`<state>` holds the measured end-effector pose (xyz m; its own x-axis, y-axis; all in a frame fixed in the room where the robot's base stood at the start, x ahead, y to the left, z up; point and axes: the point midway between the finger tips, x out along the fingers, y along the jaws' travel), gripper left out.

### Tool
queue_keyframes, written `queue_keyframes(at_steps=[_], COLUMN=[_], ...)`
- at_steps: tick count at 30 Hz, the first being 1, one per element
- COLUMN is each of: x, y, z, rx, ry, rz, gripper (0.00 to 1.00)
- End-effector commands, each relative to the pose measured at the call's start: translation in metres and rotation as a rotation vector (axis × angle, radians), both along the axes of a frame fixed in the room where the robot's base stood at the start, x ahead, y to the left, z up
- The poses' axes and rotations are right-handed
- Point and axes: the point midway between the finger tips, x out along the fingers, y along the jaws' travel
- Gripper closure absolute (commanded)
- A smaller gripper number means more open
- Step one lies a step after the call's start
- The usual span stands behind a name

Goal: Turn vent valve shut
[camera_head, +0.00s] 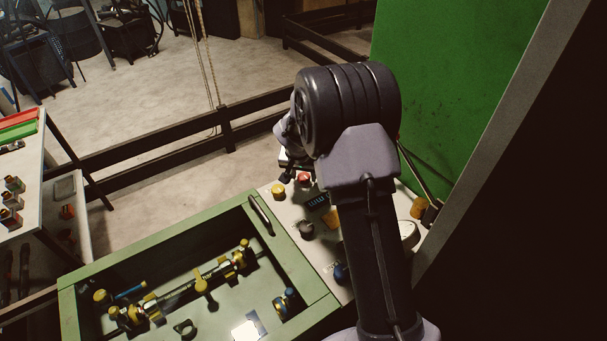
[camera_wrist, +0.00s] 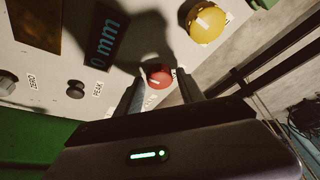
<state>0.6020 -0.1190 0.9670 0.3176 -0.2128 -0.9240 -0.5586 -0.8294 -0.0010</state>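A round red knob (camera_wrist: 157,75) with a white pointer line is on the pale control panel (camera_wrist: 45,75) in the wrist view. A larger yellow knob (camera_wrist: 206,22), also with a white line, is above it to the right. No vent label is readable, so I cannot tell for sure which knob is the vent valve. My gripper (camera_wrist: 160,84) is open, with one finger on each side of the red knob; contact is not clear. In the head view, my arm partly covers the panel; the red knob (camera_head: 304,178) and yellow knob (camera_head: 278,191) show beside it.
A display reading 0 mm (camera_wrist: 105,37) and black buttons marked ZERO (camera_wrist: 7,83) and PEAK (camera_wrist: 75,89) share the panel. A green-framed bay (camera_head: 300,257) with a hose assembly (camera_head: 183,289) lies left. A green wall (camera_head: 455,80) stands behind right.

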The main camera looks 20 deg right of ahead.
Motion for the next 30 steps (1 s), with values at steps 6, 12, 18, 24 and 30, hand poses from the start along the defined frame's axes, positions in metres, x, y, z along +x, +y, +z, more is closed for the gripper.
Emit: queue_keyframes(at_steps=[6, 12, 18, 24, 30], x=[-0.0001, -0.0003, -0.0007, -0.0015, -0.0006], y=[0.0001, 0.0000, -0.0006, -0.0018, -0.0034], z=[0.0001, 0.0009, 0.0036, 0.0063, 0.0026], rx=[0.000, 0.000, 0.000, 0.000, 0.000], ry=[0.000, 0.001, 0.001, 0.002, -0.003], rz=[0.000, 0.009, 0.075, 0.218, 0.401], gripper=[1.00, 1.00, 1.00, 1.00, 1.00])
